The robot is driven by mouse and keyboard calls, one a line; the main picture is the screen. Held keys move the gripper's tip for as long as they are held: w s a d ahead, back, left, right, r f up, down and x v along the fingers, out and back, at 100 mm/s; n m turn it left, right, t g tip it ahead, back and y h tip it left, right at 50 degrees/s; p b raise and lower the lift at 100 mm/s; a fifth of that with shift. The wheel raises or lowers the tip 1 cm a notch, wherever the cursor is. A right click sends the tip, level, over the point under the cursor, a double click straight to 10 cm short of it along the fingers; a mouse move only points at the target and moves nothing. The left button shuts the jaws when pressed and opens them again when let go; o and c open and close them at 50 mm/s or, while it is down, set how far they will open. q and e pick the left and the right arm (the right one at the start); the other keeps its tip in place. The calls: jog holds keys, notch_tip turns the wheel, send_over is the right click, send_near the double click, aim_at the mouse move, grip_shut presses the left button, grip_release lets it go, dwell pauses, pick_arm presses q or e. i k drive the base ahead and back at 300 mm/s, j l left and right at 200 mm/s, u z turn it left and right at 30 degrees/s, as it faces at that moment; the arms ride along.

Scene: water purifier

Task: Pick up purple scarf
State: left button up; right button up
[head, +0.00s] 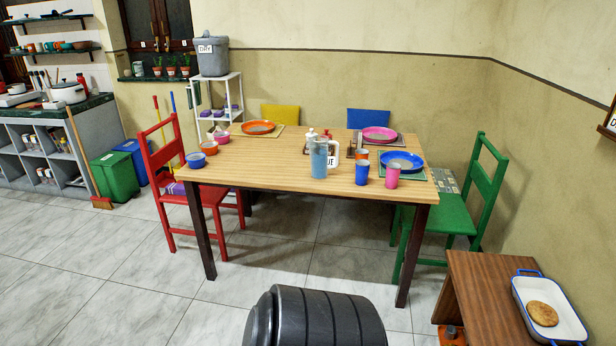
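A small purple and white folded cloth (175,188) lies on the seat of the red chair (168,165), at the left end of the wooden table. No other scarf-like purple cloth is clear in the head view. Neither of my grippers is in view.
The table (270,168) holds plates, cups and a blue-grey pitcher (319,158). A green chair (455,212) stands at its right. A dark ribbed barrel-shaped object (315,320) is close in front. A brown bench (485,300) is at right. Tiled floor is free at left.

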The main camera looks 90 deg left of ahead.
aim_at(178, 190)
jog(key=u, duration=3.65)
jog(key=i+j+z, duration=0.1)
jog(key=z, duration=0.3)
jog(key=i+j+z, duration=0.45)
jog(key=z, duration=0.3)
